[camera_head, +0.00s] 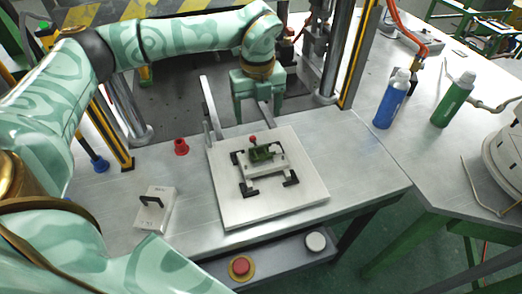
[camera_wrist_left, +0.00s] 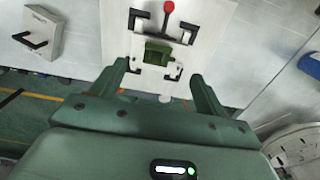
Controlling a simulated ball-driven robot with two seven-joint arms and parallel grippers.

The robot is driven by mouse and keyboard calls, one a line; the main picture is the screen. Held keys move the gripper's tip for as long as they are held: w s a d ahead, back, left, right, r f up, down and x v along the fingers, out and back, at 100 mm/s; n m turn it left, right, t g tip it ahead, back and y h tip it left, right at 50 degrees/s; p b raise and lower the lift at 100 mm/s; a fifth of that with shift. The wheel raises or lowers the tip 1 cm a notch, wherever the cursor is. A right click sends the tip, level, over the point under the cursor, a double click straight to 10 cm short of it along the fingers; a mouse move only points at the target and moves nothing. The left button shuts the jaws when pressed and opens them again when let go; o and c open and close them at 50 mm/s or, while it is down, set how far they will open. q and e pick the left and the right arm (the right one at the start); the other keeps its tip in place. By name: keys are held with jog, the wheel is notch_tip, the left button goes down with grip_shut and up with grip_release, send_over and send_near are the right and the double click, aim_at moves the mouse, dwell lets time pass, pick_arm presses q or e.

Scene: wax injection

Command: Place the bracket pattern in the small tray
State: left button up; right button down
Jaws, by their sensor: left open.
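A small green piece (camera_head: 262,153), which looks like the bracket pattern, sits in a pale fixture with black corner clamps on a square white plate (camera_head: 300,203). A red-knobbed lever (camera_head: 253,139) stands beside it. The green piece also shows in the left wrist view (camera_wrist_left: 156,53), ahead of the fingers. My left gripper (camera_head: 257,118) is open and empty, above and behind the plate's far edge. Its two fingers show apart in the left wrist view (camera_wrist_left: 159,74). I cannot pick out a small tray for certain. My right gripper is not in view.
A pale block with a black handle (camera_head: 155,208) and a red cup-shaped part (camera_head: 181,147) lie left of the plate. Blue (camera_head: 391,99) and green (camera_head: 453,100) bottles stand right. Machine posts (camera_head: 330,50) rise behind. The bench right of the plate is clear.

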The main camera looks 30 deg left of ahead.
pick_arm(q)
send_over(263, 152)
jog(key=a, duration=0.2)
jog(key=f, duration=0.5)
jog(key=shift+w+f+b, duration=0.35)
jog(key=shift+b, duration=0.05)
jog(key=shift+d+f, duration=0.1)
jog(key=shift+f, duration=0.3)
notch_tip(263, 152, down, 5)
jog(key=shift+s+f+b, duration=0.1)
jog(key=shift+s+b, duration=0.05)
jog(key=shift+b, duration=0.55)
jog(key=c, duration=1.1)
jog(key=shift+c, duration=0.2)
jog(key=shift+r, duration=0.3)
